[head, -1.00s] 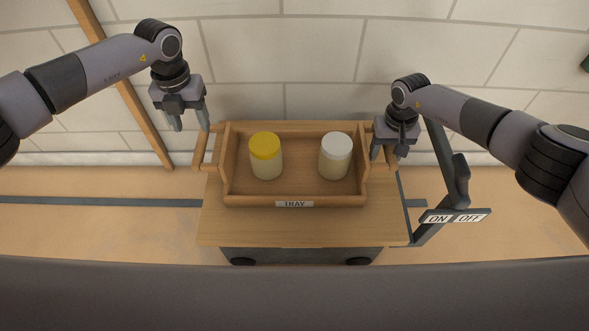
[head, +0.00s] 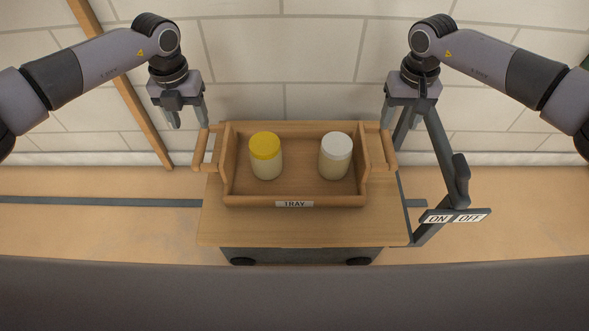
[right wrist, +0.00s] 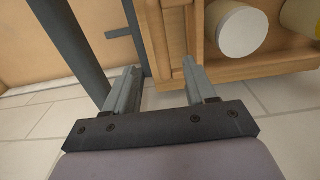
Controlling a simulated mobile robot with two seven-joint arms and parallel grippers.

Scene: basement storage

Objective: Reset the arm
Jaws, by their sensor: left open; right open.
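My left gripper (head: 188,120) is open and empty, raised above and behind the left handle of the wooden tray (head: 294,199). My right gripper (head: 400,120) is open and empty, raised above and behind the tray's right handle (head: 388,150). In the right wrist view the right gripper's fingers (right wrist: 158,88) are spread apart with nothing held, and the tray's edge (right wrist: 245,72) shows beyond them. A yellow-lidded jar (head: 265,157) and a white-lidded jar (head: 336,156) stand upright in the tray. The white lid (right wrist: 237,28) also shows in the right wrist view.
The tray sits on a low wooden cart (head: 300,230) with dark wheels. A dark metal post with a lever (head: 460,178) and an ON/OFF plate (head: 455,217) stands right of the cart, close to my right gripper. A pale block wall (head: 290,60) is behind.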

